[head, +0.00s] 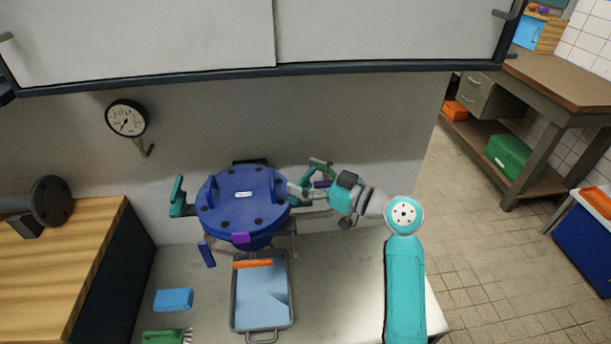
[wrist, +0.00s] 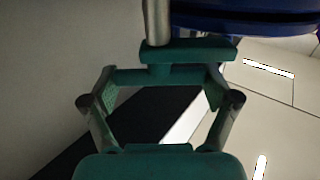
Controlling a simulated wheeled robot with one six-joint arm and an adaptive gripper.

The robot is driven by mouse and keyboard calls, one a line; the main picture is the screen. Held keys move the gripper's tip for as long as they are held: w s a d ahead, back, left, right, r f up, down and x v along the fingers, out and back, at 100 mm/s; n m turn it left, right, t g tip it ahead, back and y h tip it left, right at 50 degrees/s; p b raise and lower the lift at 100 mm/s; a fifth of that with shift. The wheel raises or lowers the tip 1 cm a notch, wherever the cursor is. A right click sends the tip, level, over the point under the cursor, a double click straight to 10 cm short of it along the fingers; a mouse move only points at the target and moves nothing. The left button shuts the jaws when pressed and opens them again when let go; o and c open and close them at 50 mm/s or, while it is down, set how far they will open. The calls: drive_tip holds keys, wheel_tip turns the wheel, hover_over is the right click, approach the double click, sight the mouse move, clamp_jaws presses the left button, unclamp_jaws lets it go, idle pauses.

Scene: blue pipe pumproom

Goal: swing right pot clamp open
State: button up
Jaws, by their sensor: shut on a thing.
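The blue pot (head: 243,205) with its bolted round lid stands on the bench against the wall in the head view. The right pot clamp (head: 321,166) is teal and shows at the pot's right side, partly hidden by my gripper. My gripper (head: 304,189) reaches in from the right at the pot's edge. In the wrist view, the jaws of my gripper (wrist: 160,82) are shut on the clamp's teal crossbar (wrist: 155,76), below a thicker teal bar and a grey rod. The pot's dark blue rim shows at the top right. Another teal clamp (head: 178,197) stands upright at the pot's left.
A metal tray (head: 234,305) with an orange piece across it lies in front of the pot. A blue block (head: 173,299) and a green brush (head: 163,336) lie left of it. A gauge (head: 127,118) hangs on the wall. A cabinet (head: 390,30) overhangs the bench.

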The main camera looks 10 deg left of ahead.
drive_tip(key=n+g+y, duration=0.1)
drive_tip(key=n+g, duration=0.3)
drive_tip(key=g, duration=0.2)
drive_tip(key=shift+g, duration=0.4)
drive_tip(key=shift+f+n+g, duration=0.1)
drive_tip(key=shift+n+g, duration=1.6)
drive_tip(key=shift+g, duration=0.9)
drive_tip(key=o, duration=0.9)
drive_tip(key=v, duration=1.2)
